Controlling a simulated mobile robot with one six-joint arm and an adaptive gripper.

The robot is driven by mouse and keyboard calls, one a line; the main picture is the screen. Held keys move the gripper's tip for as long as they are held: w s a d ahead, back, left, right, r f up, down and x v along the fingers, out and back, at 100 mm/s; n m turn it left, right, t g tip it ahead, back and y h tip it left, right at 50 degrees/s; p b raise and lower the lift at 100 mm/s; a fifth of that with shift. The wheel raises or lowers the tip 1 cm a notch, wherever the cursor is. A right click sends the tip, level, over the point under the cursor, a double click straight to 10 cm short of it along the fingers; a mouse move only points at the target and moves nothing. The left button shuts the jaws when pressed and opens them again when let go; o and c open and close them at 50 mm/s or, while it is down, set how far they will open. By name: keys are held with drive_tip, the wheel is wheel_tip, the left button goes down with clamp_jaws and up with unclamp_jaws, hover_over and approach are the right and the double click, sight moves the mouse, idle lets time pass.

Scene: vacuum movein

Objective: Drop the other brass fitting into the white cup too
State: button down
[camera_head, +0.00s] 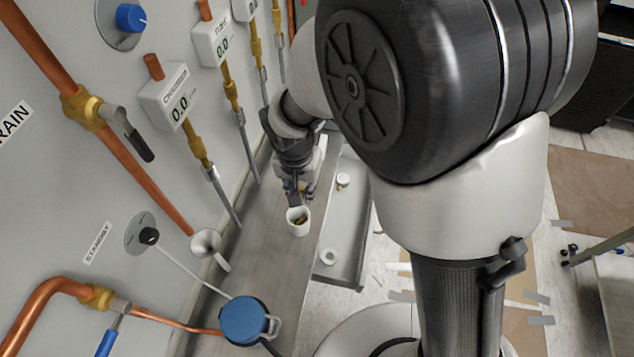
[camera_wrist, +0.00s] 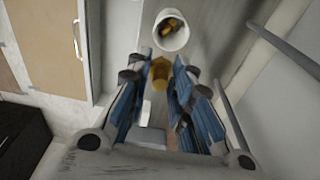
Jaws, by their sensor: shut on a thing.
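The white cup (camera_head: 297,226) stands upright on the narrow grey ledge. It also shows at the top of the wrist view (camera_wrist: 172,43), with brass-coloured pieces (camera_wrist: 173,24) inside. My gripper (camera_head: 296,196) is just behind the cup in the head view. In the wrist view my gripper (camera_wrist: 161,76) points towards the cup, its blue-padded fingers shut on a brass fitting (camera_wrist: 159,70). The held fitting appears short of the cup's near rim there, apart from it. My fingers and arm partly hide the ledge behind the cup.
A panel with copper pipes (camera_head: 137,169), gauges (camera_head: 167,105) and valves rises left of the ledge. A blue-topped container (camera_head: 243,320) and a metal funnel-like part (camera_head: 208,244) are nearer. A grey tray (camera_head: 345,262) with small round parts lies right of the ledge.

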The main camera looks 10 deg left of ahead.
sight(303, 189)
wheel_tip(303, 189, down, 6)
drive_tip(key=b, duration=0.4)
drive_tip(key=shift+w+d, duration=0.15)
drive_tip(key=c, duration=1.3)
unclamp_jaws()
drive_tip(key=shift+c, duration=0.2)
drive_tip(key=shift+r, duration=0.1)
drive_tip(key=r, duration=0.4)
drive_tip(key=s+r, duration=0.1)
drive_tip(key=r, duration=0.6)
drive_tip(key=shift+s+r, duration=0.25)
drive_tip(key=shift+r, duration=0.15)
